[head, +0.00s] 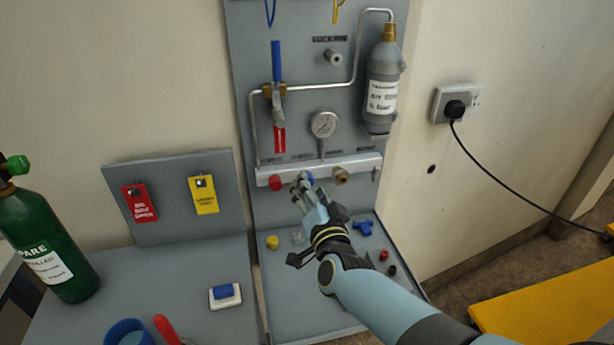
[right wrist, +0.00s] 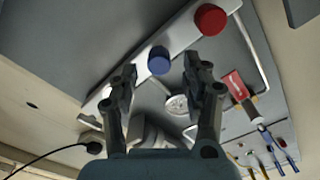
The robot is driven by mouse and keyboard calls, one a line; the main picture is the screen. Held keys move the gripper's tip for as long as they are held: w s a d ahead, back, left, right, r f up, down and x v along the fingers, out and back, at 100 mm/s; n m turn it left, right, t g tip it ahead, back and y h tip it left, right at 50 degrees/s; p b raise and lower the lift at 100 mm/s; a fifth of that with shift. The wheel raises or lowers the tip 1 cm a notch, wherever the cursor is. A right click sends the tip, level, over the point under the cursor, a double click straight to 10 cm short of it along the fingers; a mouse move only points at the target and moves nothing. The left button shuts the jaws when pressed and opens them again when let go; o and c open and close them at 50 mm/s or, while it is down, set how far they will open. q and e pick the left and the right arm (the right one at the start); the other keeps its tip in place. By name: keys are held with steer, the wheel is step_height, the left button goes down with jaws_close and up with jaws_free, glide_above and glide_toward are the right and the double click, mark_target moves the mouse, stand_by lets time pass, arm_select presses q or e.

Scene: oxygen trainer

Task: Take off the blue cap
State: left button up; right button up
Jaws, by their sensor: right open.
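The blue cap (right wrist: 159,61) sits on the pale manifold bar (right wrist: 188,36), between the red cap (right wrist: 211,19) and the bar's other end in the right wrist view. In the head view the blue cap (head: 308,178) shows only in part behind my right gripper (head: 303,186). The right gripper is open, and its fingers (right wrist: 159,88) stand on either side of the blue cap in the wrist picture, with a gap to each side. I cannot tell whether the fingertips reach the cap's depth. My left gripper is not in view.
The red cap (head: 275,183) and a brass fitting (head: 341,175) flank the blue cap. The gauge (head: 323,124) is above. A yellow cap (head: 272,242), a blue fitting (head: 362,228) and small red and dark parts lie on the shelf below. A green cylinder (head: 45,240) stands left.

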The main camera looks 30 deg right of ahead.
steer(key=m+b, duration=0.1)
steer(key=m, duration=0.2)
steer(key=shift+f, duration=0.1)
steer(key=m+b, duration=0.2)
steer(key=m, duration=0.1)
steer(key=shift+m, duration=0.4)
